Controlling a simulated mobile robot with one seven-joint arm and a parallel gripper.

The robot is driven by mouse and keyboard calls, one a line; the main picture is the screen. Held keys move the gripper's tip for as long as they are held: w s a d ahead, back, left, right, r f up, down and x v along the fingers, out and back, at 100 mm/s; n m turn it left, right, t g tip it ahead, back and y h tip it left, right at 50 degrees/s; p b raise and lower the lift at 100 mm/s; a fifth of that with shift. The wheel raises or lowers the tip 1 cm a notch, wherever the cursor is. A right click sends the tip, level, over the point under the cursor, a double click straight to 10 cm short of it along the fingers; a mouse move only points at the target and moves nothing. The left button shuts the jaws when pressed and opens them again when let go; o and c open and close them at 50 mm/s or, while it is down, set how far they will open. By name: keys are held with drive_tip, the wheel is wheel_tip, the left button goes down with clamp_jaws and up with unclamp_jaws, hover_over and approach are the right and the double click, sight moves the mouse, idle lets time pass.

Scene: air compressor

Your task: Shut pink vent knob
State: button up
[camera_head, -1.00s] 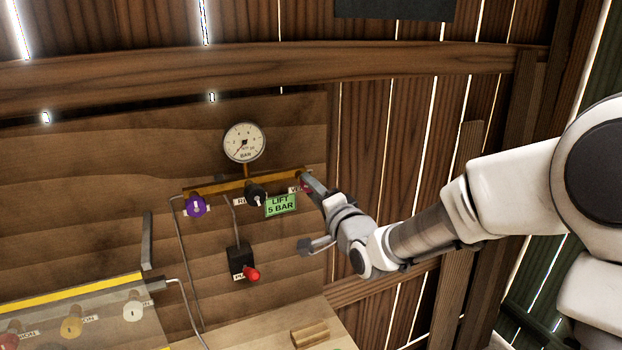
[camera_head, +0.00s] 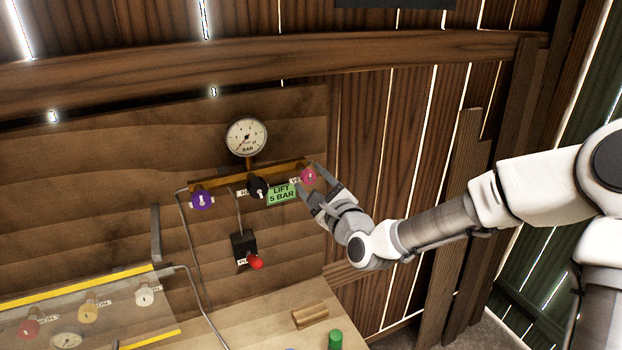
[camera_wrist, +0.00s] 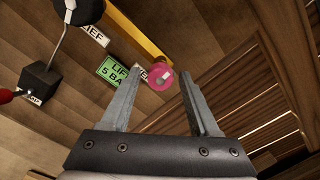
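The pink vent knob (camera_head: 308,175) sits at the right end of the brass manifold bar (camera_head: 228,179), beside a white label. In the wrist view the pink knob (camera_wrist: 161,77) lies ahead of and between the fingers, with a pale mark on its face. My gripper (camera_head: 306,173) is open, its two fingers apart on either side of the knob. The wrist view shows gaps between the knob and both fingers (camera_wrist: 158,80); whether the tips reach its depth I cannot tell. Nothing is held.
A purple knob (camera_head: 202,199), a black knob (camera_head: 258,187) and a green "LIFT 5 BAR" sign (camera_head: 282,194) are on the panel left of my gripper. A gauge (camera_head: 246,137) stands above. A red-tipped black switch (camera_head: 243,248) is below. The bench holds a wooden block (camera_head: 310,315) and green cylinder (camera_head: 335,340).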

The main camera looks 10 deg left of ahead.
drive_tip(key=shift+d, duration=0.1)
drive_tip(key=v, duration=0.6)
idle(0.6)
